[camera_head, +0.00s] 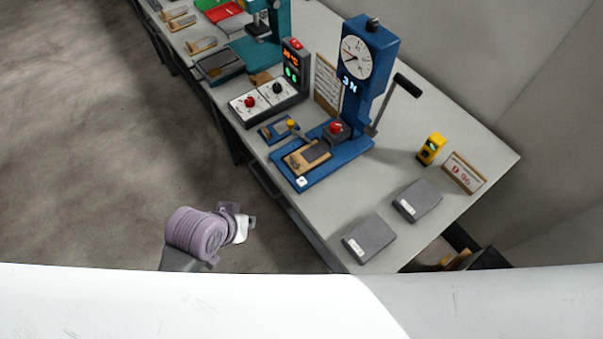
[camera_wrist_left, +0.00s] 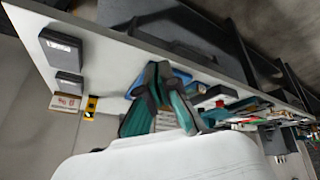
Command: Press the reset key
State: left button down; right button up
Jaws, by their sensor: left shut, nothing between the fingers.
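No key marked as reset can be read at this size. A small white button (camera_head: 302,181) sits on the near corner of the blue press base (camera_head: 340,158). A yellow handheld device (camera_head: 431,148) with a small dark display stands further right; it also shows in the left wrist view (camera_wrist_left: 91,106). A control box (camera_head: 268,101) with a red and a black knob is left of the press. My left gripper (camera_head: 246,229) is in front of the table's near edge, apart from everything. In the left wrist view its teal fingers (camera_wrist_left: 159,72) are shut and empty. My right gripper is not in view.
The blue press has a round dial (camera_head: 356,57) and a side lever (camera_head: 407,85). Two grey boxes (camera_head: 369,239) (camera_head: 417,200) and a small sign (camera_head: 464,173) occupy the right end of the table. Bare tabletop (camera_head: 340,203) lies between press and boxes.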

pick_arm(q)
jog(key=w+d+t+h, duration=0.1)
jog(key=w+d+h, duration=0.2)
jog(key=w+d, duration=0.7)
jog(key=n, duration=0.2)
send_over(300, 182)
notch_tip(300, 182, down, 3)
jog(key=shift+t+h, duration=0.3)
jog(key=shift+t, duration=0.1)
notch_tip(300, 182, down, 8)
jog(key=b, duration=0.7)
jog(key=shift+f, duration=0.1)
jog(key=shift+f+b, duration=0.35)
jog(key=shift+b, duration=0.05)
